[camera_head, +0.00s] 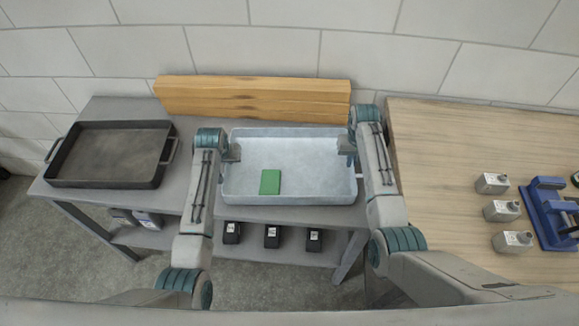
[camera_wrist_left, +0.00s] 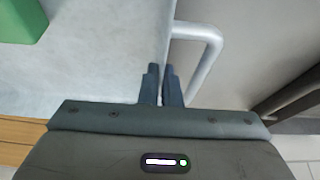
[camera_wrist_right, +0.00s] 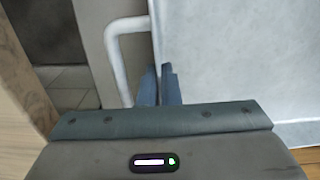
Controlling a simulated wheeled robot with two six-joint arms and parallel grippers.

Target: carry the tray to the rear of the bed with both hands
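The light grey tray (camera_head: 300,196) is in the middle of the grey bench, level, with a small green block (camera_head: 270,181) lying inside at its left front. I cannot tell whether its bottom touches the bench. My left gripper (camera_head: 232,152) is at the tray's left end, with its fingers on either side of the end wall, beside the handle (camera_wrist_left: 213,55). My right gripper (camera_head: 346,146) is at the right end in the same way, beside the other handle (camera_wrist_right: 117,65). Both look shut on the thin wall; the contact is partly hidden.
A black tray (camera_head: 112,183) stands on the bench (camera_head: 190,185) at left. Wooden beams (camera_head: 250,98) lie behind the light tray. A wooden table (camera_head: 440,150) at right carries several small grey boxes and a blue fixture (camera_head: 550,215). Black boxes (camera_head: 272,236) sit on the lower shelf.

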